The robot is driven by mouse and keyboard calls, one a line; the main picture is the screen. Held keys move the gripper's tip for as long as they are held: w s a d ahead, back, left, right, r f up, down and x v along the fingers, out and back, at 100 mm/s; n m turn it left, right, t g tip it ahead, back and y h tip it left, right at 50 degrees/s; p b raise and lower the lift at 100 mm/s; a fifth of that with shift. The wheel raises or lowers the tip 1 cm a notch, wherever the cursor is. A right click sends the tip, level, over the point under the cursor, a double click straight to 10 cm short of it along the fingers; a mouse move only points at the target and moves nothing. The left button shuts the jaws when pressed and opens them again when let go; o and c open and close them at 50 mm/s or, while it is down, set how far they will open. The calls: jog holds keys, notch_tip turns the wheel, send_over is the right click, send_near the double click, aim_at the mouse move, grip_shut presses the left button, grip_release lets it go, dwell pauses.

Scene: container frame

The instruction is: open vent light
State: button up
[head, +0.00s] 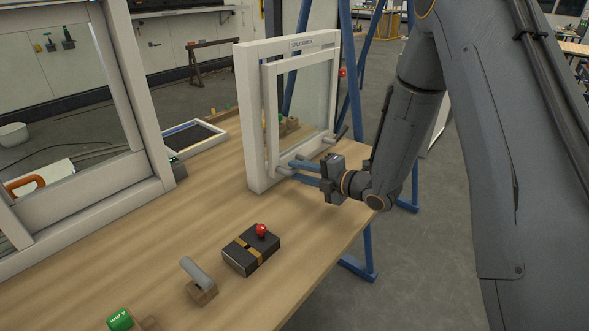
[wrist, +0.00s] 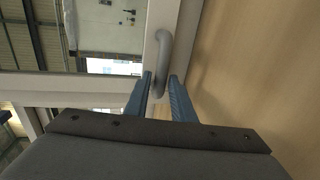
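The vent light is a small white-framed window (head: 250,120) standing upright on the wooden table in the head view. Its inner sash (head: 271,110) sits within the outer frame; I cannot tell whether it stands ajar. My gripper (head: 287,170) is at the lower edge of the sash, with its two blue fingers pointing left toward it. In the wrist view a curved grey handle (wrist: 164,50) is on the white frame. Its near end lies between my fingertips (wrist: 160,82), with the fingers apart on either side. The handle is mostly hidden by my fingers in the head view.
A larger white window frame (head: 80,215) stands at the left. On the table (head: 215,215) are a black box with a red knob (head: 250,249), a grey lever on a wooden block (head: 200,282) and a green button (head: 120,319). A low tray (head: 193,138) lies behind.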

jog(key=shift+x, duration=0.95)
jog(key=shift+c, duration=0.4)
grip_shut()
